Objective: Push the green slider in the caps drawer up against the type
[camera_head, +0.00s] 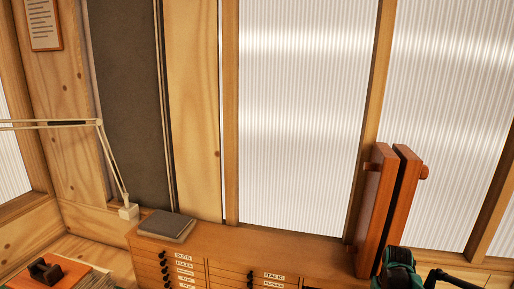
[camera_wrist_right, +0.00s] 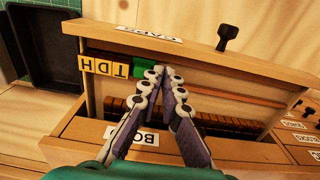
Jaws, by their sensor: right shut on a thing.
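The caps drawer (camera_wrist_right: 235,62) is pulled out in the right wrist view, its CAPS label (camera_wrist_right: 149,32) upside down. My left gripper is in neither view.
A dark tray (camera_wrist_right: 45,50) is at the left. In the head view, the cabinet (camera_head: 225,262) has labelled drawers, with a grey book (camera_head: 167,226) on top and upright wooden boards (camera_head: 385,205) at right.

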